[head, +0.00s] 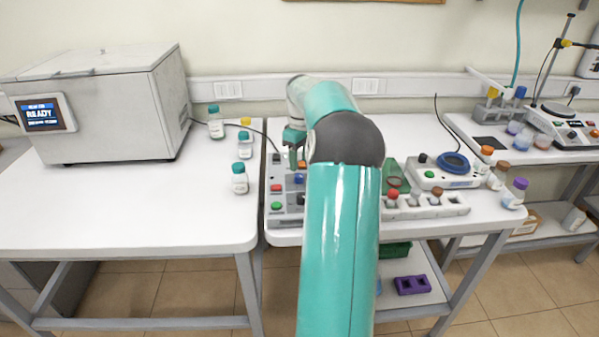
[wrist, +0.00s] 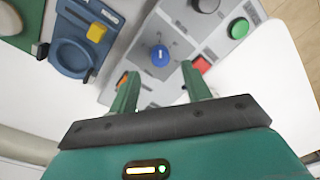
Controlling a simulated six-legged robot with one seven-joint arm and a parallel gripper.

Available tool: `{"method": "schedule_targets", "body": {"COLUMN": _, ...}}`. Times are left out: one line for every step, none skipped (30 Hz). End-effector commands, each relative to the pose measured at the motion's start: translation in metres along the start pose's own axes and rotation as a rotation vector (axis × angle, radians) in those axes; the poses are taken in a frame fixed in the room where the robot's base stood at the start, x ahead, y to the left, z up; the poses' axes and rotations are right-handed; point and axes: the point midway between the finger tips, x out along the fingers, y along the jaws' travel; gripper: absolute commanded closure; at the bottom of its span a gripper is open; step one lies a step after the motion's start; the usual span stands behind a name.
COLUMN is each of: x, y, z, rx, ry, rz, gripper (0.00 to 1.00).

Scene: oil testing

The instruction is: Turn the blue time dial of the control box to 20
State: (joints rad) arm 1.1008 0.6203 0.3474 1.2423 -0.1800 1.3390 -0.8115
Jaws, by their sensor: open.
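The grey control box (head: 287,219) stands on the white table, partly hidden behind my arm in the head view. Its panel also shows in the wrist view (wrist: 185,22). The blue time dial (wrist: 160,56) is a small round knob with marks around it; its setting is too small to read. In the head view a blue knob (head: 299,179) shows on the box. My gripper (wrist: 160,69) is open and empty, its two fingers on either side of the dial in the picture, apparently apart from it. In the head view my gripper (head: 293,158) hangs over the box's back part.
A green button (wrist: 238,28) and a red button (wrist: 202,64) are on the panel near the dial. A blue holder (wrist: 72,57) with a yellow part is beside the box. Several bottles (head: 239,179) stand left of it. A white rack (head: 425,208) stands to the right.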

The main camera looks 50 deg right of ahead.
Motion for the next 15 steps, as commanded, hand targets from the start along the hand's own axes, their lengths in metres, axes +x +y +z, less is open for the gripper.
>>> {"method": "schedule_targets", "body": {"x": 0.011, "y": 0.0, "z": 0.001, "rx": 0.001, "ry": -0.003, "rz": -0.004, "gripper": 0.52}}
{"method": "schedule_targets", "body": {"x": 0.016, "y": 0.0, "z": 0.001, "rx": 0.001, "ry": -0.003, "rz": -0.002, "gripper": 0.52}}
{"method": "schedule_targets", "body": {"x": 0.023, "y": 0.0, "z": 0.001, "rx": 0.0, "ry": -0.003, "rz": -0.003, "gripper": 0.52}}
{"method": "schedule_targets", "body": {"x": 0.028, "y": 0.0, "z": 0.001, "rx": 0.0, "ry": -0.002, "rz": -0.002, "gripper": 0.52}}
{"method": "schedule_targets", "body": {"x": 0.032, "y": 0.0, "z": 0.0, "rx": 0.0, "ry": -0.001, "rz": -0.002, "gripper": 0.52}}
{"method": "schedule_targets", "body": {"x": 0.037, "y": 0.0, "z": 0.0, "rx": 0.0, "ry": -0.001, "rz": -0.002, "gripper": 0.52}}
{"method": "schedule_targets", "body": {"x": 0.04, "y": 0.0, "z": 0.0, "rx": -0.001, "ry": -0.001, "rz": -0.002, "gripper": 0.52}}
{"method": "schedule_targets", "body": {"x": 0.043, "y": 0.0, "z": 0.0, "rx": 0.0, "ry": -0.001, "rz": -0.001, "gripper": 0.52}}
{"method": "schedule_targets", "body": {"x": 0.046, "y": 0.0, "z": 0.0, "rx": 0.0, "ry": -0.001, "rz": -0.001, "gripper": 0.52}}
{"method": "schedule_targets", "body": {"x": 0.048, "y": 0.0, "z": 0.0, "rx": 0.0, "ry": -0.001, "rz": -0.001, "gripper": 0.52}}
{"method": "schedule_targets", "body": {"x": 0.049, "y": 0.0, "z": 0.0, "rx": 0.0, "ry": -0.001, "rz": -0.001, "gripper": 0.52}}
{"method": "schedule_targets", "body": {"x": 0.05, "y": 0.0, "z": 0.0, "rx": 0.0, "ry": -0.001, "rz": 0.0, "gripper": 0.52}}
{"method": "schedule_targets", "body": {"x": 0.05, "y": 0.0, "z": 0.0, "rx": 0.0, "ry": -0.001, "rz": 0.0, "gripper": 0.52}}
{"method": "schedule_targets", "body": {"x": 0.051, "y": 0.0, "z": 0.0, "rx": 0.0, "ry": -0.001, "rz": 0.0, "gripper": 0.52}}
{"method": "schedule_targets", "body": {"x": 0.051, "y": 0.0, "z": 0.0, "rx": 0.0, "ry": 0.0, "rz": 0.0, "gripper": 0.52}}
